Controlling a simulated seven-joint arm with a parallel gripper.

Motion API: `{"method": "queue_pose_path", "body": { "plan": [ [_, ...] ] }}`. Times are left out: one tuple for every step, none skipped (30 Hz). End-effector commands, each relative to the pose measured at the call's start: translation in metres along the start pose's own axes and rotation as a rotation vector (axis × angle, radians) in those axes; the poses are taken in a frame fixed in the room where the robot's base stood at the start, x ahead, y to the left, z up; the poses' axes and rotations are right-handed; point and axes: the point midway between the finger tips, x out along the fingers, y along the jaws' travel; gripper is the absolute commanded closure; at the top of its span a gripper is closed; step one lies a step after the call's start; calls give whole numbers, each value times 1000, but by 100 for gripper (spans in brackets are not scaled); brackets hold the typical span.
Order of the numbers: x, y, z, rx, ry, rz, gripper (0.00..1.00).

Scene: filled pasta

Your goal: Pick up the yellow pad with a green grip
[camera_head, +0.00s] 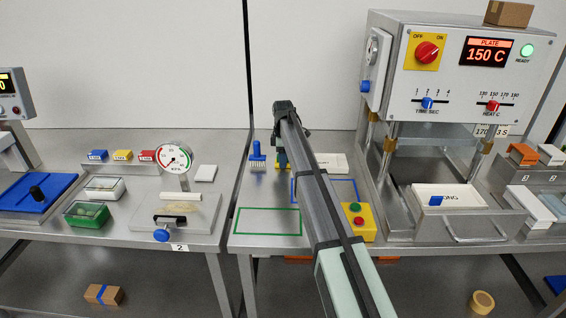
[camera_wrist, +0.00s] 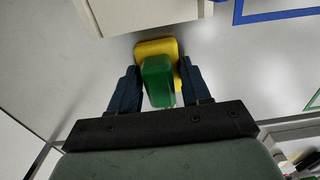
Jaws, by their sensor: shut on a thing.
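The yellow pad (camera_wrist: 172,48) with its green grip (camera_wrist: 158,82) shows in the wrist view, between the two dark blue fingers of my gripper (camera_wrist: 160,88). The fingers are shut on the green grip, one on each side, and the yellow pad lies beyond them.
A blue brush-like tool (camera_head: 257,155) stands left of the pad. A white block (camera_head: 330,162) lies close on the right. A green outline (camera_head: 267,208) marks clear bench in front. A yellow button box (camera_head: 358,224) and the heated press (camera_head: 450,60) stand to the right.

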Motion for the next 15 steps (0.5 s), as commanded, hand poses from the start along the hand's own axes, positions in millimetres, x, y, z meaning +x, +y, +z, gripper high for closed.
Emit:
{"method": "queue_pose_path", "body": {
  "plan": [
    [0, 0, 0, 0, 0, 0, 72],
    [0, 0, 0, 0, 0, 0, 75],
    [0, 0, 0, 0, 0, 0, 79],
    [0, 0, 0, 0, 0, 0, 82],
    [0, 0, 0, 0, 0, 0, 82],
    [0, 0, 0, 0, 0, 0, 82],
    [0, 0, 0, 0, 0, 0, 82],
    [0, 0, 0, 0, 0, 0, 82],
    [0, 0, 0, 0, 0, 0, 82],
    [0, 0, 0, 0, 0, 0, 82],
    [-1, 0, 0, 0, 0, 0, 82],
    [-2, 0, 0, 0, 0, 0, 82],
    [-4, 0, 0, 0, 0, 1, 82],
    [-6, 0, 0, 0, 0, 1, 82],
    [-10, 1, 0, 0, 0, 2, 82]
  ]
}}
